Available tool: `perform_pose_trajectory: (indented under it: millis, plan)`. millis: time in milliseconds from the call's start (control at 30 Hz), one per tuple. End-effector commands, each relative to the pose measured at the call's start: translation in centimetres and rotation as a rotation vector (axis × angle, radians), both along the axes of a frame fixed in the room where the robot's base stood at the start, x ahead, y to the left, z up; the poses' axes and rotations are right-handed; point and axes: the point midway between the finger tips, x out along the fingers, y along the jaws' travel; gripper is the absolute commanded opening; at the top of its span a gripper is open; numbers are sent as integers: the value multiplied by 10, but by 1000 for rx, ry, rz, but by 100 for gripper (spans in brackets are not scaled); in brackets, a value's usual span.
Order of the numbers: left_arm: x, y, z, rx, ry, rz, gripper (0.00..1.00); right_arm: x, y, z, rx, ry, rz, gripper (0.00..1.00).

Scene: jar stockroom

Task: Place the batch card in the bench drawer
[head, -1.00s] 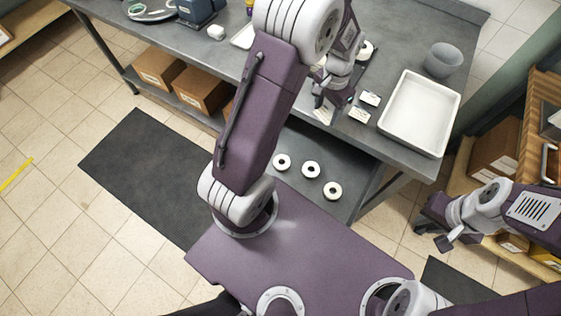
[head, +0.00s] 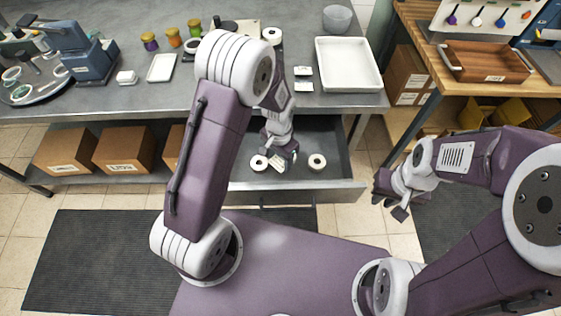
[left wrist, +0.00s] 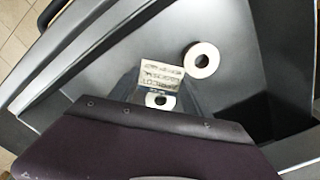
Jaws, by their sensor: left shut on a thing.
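The batch card (left wrist: 162,74), a small pale card with dark print, is held in my left gripper (head: 283,152). In the head view the card (head: 278,167) shows as a small pale patch below the fingers. My left gripper is shut on it, over the open bench drawer (head: 335,187). The grey drawer holds white ring-shaped rolls (head: 317,162); one roll (left wrist: 201,60) lies beside the card in the wrist view, another just below it. I cannot tell whether the card touches the drawer floor. My right gripper (head: 391,197) is empty, its fingers apart, right of the drawer.
A clear bowl (head: 337,18) stands behind the tray. Cardboard boxes (head: 125,150) sit on the shelf below. The drawer's right part is clear.

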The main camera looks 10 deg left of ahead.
Motion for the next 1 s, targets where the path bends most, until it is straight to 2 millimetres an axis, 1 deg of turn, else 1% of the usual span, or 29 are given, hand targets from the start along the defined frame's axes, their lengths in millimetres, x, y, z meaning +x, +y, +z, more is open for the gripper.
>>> perform_pose_trajectory:
  millis: [33, 167, 233, 300, 400, 667, 767, 800, 833, 1000]
  plan:
    - [0, 0, -7, 0, 2, 0, 16, 0, 0, -2, 0, 0, 0, 19]
    - [1, 0, -11, -1, -2, 0, 16, 0, 0, -2, 0, 0, 0, 19]
    - [0, 0, -21, 0, 2, 0, 16, 0, 0, -4, 0, 0, 0, 19]
    - [0, 0, -34, 1, 3, 0, 16, 0, 0, -6, 0, 0, 0, 19]
    - [0, 0, -46, 0, 1, 1, 16, 0, 0, -7, 0, 0, 0, 19]
    - [1, 0, -47, 0, -1, 1, 16, 0, 0, -7, 0, 0, 0, 19]
    - [1, 0, -51, 0, -1, 1, 16, 0, 0, -9, 0, 0, 0, 19]
    - [1, 0, -51, 0, -1, 1, 58, 0, 0, -9, 0, 0, 0, 19]
    - [1, 0, -50, 0, -1, 1, 65, 0, 0, -8, 0, 0, 0, 19]
    - [1, 0, -50, 0, -1, 1, 65, 0, 0, -8, 0, 0, 0, 19]
